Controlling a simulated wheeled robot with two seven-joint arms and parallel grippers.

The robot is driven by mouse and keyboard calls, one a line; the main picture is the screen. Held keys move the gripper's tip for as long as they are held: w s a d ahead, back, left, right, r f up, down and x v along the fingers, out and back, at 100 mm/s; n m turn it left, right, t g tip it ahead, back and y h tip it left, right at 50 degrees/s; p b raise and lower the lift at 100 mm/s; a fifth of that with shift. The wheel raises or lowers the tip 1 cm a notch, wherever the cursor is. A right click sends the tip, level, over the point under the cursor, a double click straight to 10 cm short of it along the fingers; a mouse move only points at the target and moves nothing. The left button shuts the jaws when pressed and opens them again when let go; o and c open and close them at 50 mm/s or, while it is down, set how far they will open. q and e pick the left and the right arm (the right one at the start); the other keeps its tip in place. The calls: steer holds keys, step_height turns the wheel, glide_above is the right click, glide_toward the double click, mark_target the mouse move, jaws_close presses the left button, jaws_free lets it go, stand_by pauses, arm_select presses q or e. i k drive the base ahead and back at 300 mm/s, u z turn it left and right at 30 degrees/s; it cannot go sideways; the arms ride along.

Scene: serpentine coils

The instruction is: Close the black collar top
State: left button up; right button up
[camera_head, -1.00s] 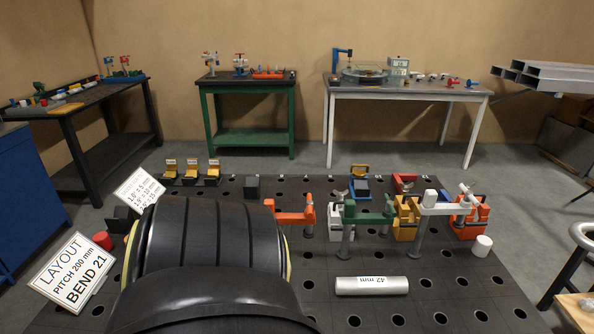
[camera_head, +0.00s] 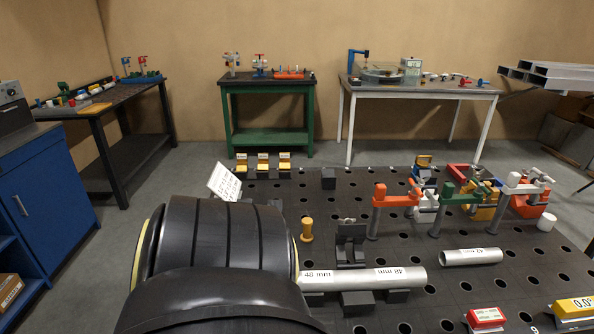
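A black fixture (camera_head: 350,246), which looks like the collar, stands on the perforated table just behind a silver tube (camera_head: 372,278) marked 48 mm. A black plate on it stands upright, with a small metal part at its top edge. I cannot tell how its top is hinged. The tube rests on black blocks (camera_head: 357,303). Its left end is hidden behind a large black part of my arm, which covers the lower left. Neither gripper is visible, so I cannot see where they are relative to the collar.
A yellow knob-like piece (camera_head: 307,230) stands left of the black fixture. A shorter tube (camera_head: 471,257) lies to the right. Red, green and white clamps (camera_head: 460,197) stand behind it. A red block (camera_head: 486,319) and a yellow block (camera_head: 572,309) are at the front right.

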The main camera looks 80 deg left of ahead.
mark_target(358, 232)
steer(key=k, duration=1.8)
steer(key=u, duration=2.85)
steer(key=i, duration=4.15)
steer(key=z, duration=4.25)
